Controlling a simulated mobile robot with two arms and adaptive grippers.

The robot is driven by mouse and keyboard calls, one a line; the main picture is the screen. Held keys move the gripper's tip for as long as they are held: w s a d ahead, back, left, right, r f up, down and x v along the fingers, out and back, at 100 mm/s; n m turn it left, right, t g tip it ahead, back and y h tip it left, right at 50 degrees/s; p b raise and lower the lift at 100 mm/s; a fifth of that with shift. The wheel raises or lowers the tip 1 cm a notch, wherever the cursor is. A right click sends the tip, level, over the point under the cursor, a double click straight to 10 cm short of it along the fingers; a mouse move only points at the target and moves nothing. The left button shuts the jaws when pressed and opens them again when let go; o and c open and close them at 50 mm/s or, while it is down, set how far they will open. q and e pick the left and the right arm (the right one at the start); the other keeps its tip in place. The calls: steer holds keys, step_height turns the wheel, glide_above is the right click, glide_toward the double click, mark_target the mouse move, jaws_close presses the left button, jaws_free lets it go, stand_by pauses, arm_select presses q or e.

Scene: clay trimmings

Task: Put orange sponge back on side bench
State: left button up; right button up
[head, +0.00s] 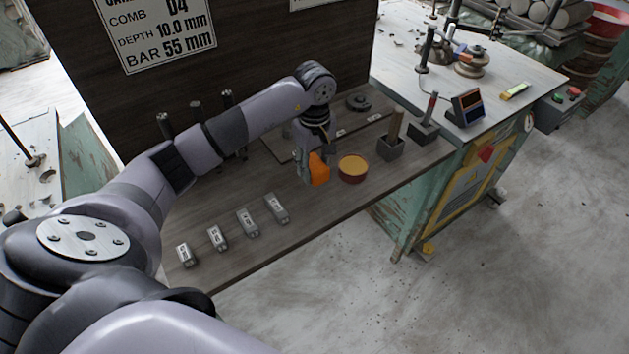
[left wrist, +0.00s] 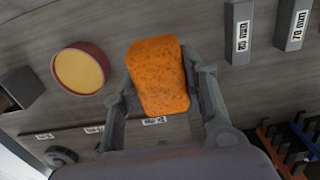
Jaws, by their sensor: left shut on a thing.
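The orange sponge (head: 319,170) is held in my left gripper (head: 308,172), over the dark wooden bench (head: 330,200) in the head view. In the left wrist view the sponge (left wrist: 158,76) sits between the two fingers of the left gripper (left wrist: 160,95), which are shut on it. I cannot tell whether the sponge touches the bench top. A round reddish dish with a yellow-orange inside (head: 353,168) stands just right of the sponge. It also shows left of the sponge in the left wrist view (left wrist: 80,70). My right gripper is not in view.
Several labelled metal blocks (head: 247,222) lie along the front of the bench. Dark holders (head: 390,148) stand at its right end. A light-topped table (head: 440,85) with tools and a small display (head: 467,108) adjoins on the right. A dark board with a sign (head: 160,32) rises behind.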

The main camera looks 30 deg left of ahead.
mark_target(315, 193)
arm_select(q)
steer(key=shift+f, duration=1.3)
step_height(315, 193, down, 3)
steer(key=shift+f+p, duration=0.2)
steer(key=shift+p, duration=0.15)
steer(key=shift+f, duration=0.5)
steer(key=o, duration=1)
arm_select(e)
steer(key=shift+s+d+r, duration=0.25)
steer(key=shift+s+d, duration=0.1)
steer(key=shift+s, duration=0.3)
arm_select(q)
steer(key=shift+r, duration=0.15)
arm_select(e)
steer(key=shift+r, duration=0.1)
